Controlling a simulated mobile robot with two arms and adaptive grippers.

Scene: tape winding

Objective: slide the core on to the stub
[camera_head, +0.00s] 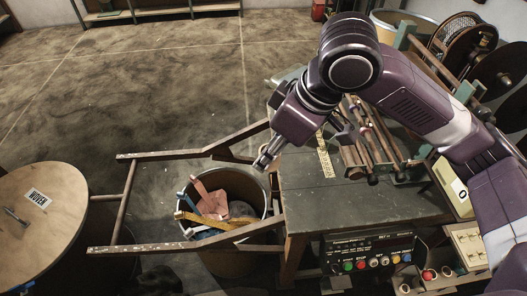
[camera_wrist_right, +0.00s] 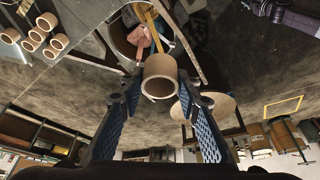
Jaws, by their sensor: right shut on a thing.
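A tan cardboard core (camera_wrist_right: 162,63), a short hollow tube, sits between the two blue-padded fingers of my right gripper (camera_wrist_right: 160,100) in the right wrist view. The gripper is shut on it, and its open end faces the camera. In the head view my right gripper (camera_head: 265,161) is above the gap between the bin and the bench; I cannot make out the core there. A winding machine (camera_head: 372,140) with rods and rollers stands on the bench, apart from the gripper. I cannot pick out the stub for certain. In the right wrist view, a purple arm (camera_wrist_right: 296,20) shows at top right; its jaw state is unclear.
A bin (camera_head: 228,262) of tape scraps stands left of the bench (camera_head: 330,205), between wooden rails (camera_head: 150,250). A round wooden top (camera_head: 45,225) is at far left. Several spare cores (camera_wrist_right: 47,22) stand at top left in the wrist view.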

